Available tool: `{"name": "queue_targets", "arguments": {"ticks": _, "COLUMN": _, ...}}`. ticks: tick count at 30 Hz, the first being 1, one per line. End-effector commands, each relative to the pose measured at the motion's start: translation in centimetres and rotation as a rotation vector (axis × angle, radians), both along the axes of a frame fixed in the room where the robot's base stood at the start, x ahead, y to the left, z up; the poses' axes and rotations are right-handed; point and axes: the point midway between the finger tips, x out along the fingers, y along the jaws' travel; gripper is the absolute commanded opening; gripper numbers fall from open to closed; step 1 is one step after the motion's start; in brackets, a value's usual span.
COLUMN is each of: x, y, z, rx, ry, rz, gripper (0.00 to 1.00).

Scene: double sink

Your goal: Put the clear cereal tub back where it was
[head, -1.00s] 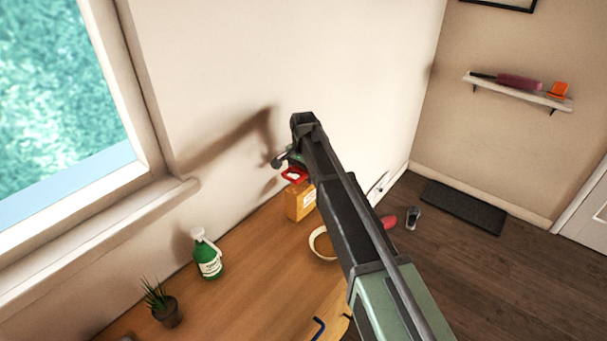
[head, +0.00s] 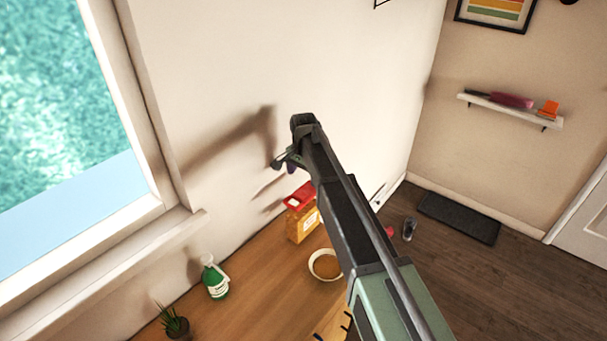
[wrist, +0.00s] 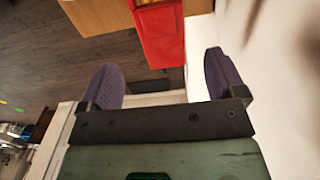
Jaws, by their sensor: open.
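The clear cereal tub (head: 303,224), with orange-brown contents, a white label and a red lid, stands upright on the wooden counter near the wall. In the head view my gripper (head: 289,161) is above the tub, apart from its lid. In the wrist view the red lid (wrist: 160,37) shows beyond my gripper (wrist: 164,78). The two purple fingers are spread apart with nothing between them. Part of the gripper is hidden behind my arm in the head view.
A white-rimmed bowl (head: 324,265) sits right of the tub, partly against my arm in the picture. A green bottle (head: 215,280) and a potted plant (head: 174,322) stand on the counter (head: 262,290) at the left. The wall is close behind the tub.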

Motion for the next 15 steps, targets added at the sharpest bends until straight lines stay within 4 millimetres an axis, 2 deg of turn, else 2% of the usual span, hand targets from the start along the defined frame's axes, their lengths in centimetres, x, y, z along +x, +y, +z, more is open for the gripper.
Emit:
{"name": "queue_targets", "arguments": {"ticks": 1, "x": 0.0, "y": 0.0, "z": 1.4, "rx": 0.000, "ry": 0.000, "rz": 0.000, "gripper": 0.89}}
{"name": "queue_targets", "arguments": {"ticks": 2, "x": 0.0, "y": 0.0, "z": 1.5, "rx": 0.000, "ry": 0.000, "rz": 0.000, "gripper": 0.89}}
{"name": "queue_targets", "arguments": {"ticks": 9, "x": 0.0, "y": 0.0, "z": 1.2, "rx": 0.000, "ry": 0.000, "rz": 0.000, "gripper": 0.89}}
{"name": "queue_targets", "arguments": {"ticks": 11, "x": -0.6, "y": -0.6, "z": 1.2, "rx": 0.000, "ry": 0.000, "rz": 0.007, "gripper": 0.89}}
{"name": "queue_targets", "arguments": {"ticks": 14, "x": -4.5, "y": -4.5, "z": 1.2, "rx": -0.001, "ry": 0.000, "rz": 0.073, "gripper": 0.89}}
{"name": "queue_targets", "arguments": {"ticks": 15, "x": -7.2, "y": -7.0, "z": 1.2, "rx": -0.001, "ry": 0.000, "rz": 0.122, "gripper": 0.89}}
